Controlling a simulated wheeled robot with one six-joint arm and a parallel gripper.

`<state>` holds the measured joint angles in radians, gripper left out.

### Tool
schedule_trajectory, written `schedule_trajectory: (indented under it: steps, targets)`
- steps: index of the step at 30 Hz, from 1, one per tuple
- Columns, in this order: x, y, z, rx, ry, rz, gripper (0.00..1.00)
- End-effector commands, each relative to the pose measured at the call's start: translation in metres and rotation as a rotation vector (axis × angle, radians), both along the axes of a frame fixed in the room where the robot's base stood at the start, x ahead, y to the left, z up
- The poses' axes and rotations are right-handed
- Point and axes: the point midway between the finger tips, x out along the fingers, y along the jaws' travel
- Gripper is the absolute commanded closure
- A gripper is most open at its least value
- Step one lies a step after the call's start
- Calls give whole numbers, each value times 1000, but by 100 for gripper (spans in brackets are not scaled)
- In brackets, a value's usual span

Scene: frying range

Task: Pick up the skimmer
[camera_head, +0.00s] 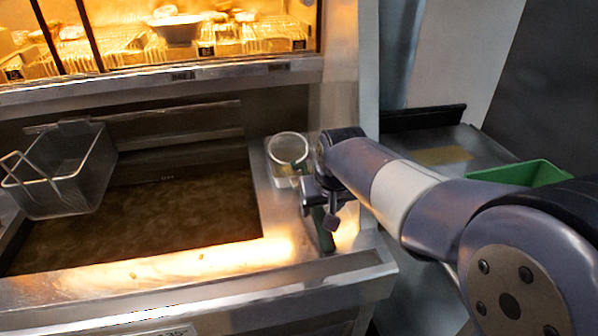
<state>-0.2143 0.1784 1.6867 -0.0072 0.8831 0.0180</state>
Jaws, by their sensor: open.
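The skimmer (289,148) has a round pale mesh head with a metal rim and a green handle. Its head is at the right side of the fryer, over a small light container. The green handle runs down and toward the front, under my gripper. My gripper (326,208) is open, above and around the handle region at the right edge of the fryer. My wrist hides part of the handle, and I cannot tell whether the fingers touch it.
A fryer basket (62,172) hangs at the left above the dark oil (160,218). A lit warming shelf (200,72) with food stands above. A green tray (525,173) sits on the right counter. The fryer's front steel ledge (150,275) is mostly clear.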

Motion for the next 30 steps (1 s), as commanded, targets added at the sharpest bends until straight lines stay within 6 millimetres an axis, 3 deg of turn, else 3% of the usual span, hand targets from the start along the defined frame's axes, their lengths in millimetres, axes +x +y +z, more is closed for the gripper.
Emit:
schedule_trajectory:
  steps: [9, 19, 30]
  targets:
    - [15, 11, -40, -1, 3, 0, 44]
    - [18, 11, -45, 0, 0, 0, 44]
    - [18, 11, -45, 0, 1, 0, 75]
